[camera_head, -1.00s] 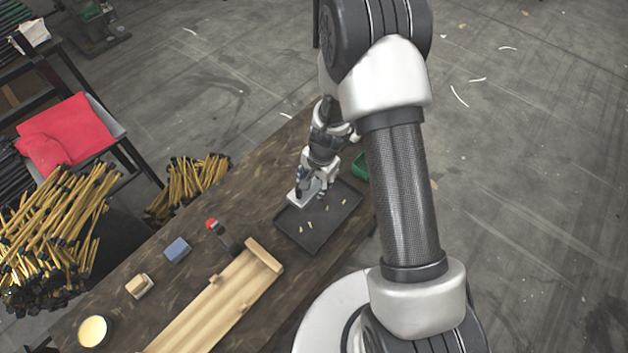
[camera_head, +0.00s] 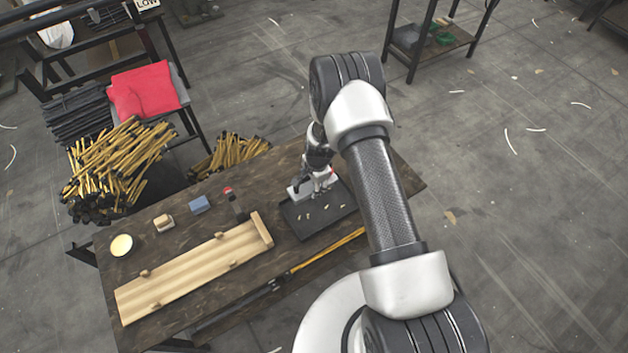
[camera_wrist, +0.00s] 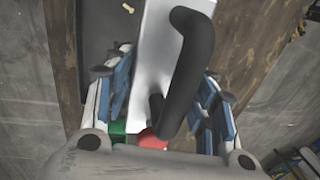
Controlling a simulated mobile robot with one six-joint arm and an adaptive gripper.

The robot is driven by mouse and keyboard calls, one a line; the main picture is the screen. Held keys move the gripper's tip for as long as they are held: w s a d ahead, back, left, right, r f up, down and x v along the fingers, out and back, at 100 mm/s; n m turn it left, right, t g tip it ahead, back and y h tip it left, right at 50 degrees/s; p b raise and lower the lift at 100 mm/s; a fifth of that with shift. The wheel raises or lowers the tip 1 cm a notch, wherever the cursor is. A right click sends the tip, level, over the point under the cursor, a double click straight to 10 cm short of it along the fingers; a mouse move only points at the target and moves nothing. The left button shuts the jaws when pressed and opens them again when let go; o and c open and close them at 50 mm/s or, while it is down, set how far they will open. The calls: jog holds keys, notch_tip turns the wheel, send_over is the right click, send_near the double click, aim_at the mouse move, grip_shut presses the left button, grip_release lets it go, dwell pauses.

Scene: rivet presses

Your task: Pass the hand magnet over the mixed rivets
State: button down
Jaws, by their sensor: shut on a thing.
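The hand magnet, a pale metal plate (camera_wrist: 150,60) with a black bent handle (camera_wrist: 187,65) and a red knob (camera_wrist: 150,140), is held between my gripper's blue-padded fingers (camera_wrist: 165,105). In the head view my gripper (camera_head: 313,180) and the magnet's pale plate (camera_head: 296,193) are at the far left part of the dark tray (camera_head: 300,235). I cannot tell how high the plate is above the tray. Several small brass-coloured rivets (camera_head: 327,206) lie on the tray. One rivet (camera_wrist: 127,8) shows beside the plate in the wrist view.
On the brown bench (camera_head: 185,260) stand a wooden fixture board (camera_head: 190,270), a red-topped dark tool (camera_head: 233,200), a blue block (camera_head: 200,204), a wooden block (camera_head: 163,222) and a round pale dish (camera_head: 121,245). A yellow-and-black rod (camera_head: 325,252) runs near the bench's front edge.

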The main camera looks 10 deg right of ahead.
jog(key=shift+w+a+f+b, duration=0.1)
jog(key=shift+f+b, duration=0.25)
jog(key=shift+f, duration=0.15)
notch_tip(320, 180, down, 8)
jog(key=b, duration=0.6)
jog(key=shift+f, duration=0.2)
jog(key=s+b, duration=0.2)
jog(key=b, duration=0.2)
jog(key=s+d+b, duration=0.1)
jog(key=s+b, duration=0.1)
jog(key=b, duration=0.1)
jog(key=s+d+b, duration=0.1)
jog(key=s+b, duration=0.1)
jog(key=b, duration=0.2)
jog(key=shift+b, duration=0.3)
notch_tip(320, 180, up, 9)
jog(key=p, duration=0.8)
jog(key=shift+s+r+p, duration=0.2)
jog(key=shift+p, duration=0.15)
jog(key=shift+d, duration=0.1)
jog(key=s+r+n+g+y+b, duration=0.1)
jog(key=s+r+n+b, duration=0.3)
jog(key=r+n, duration=1)
jog(key=shift+s+a+g, duration=0.4)
jog(key=shift+a, duration=0.05)
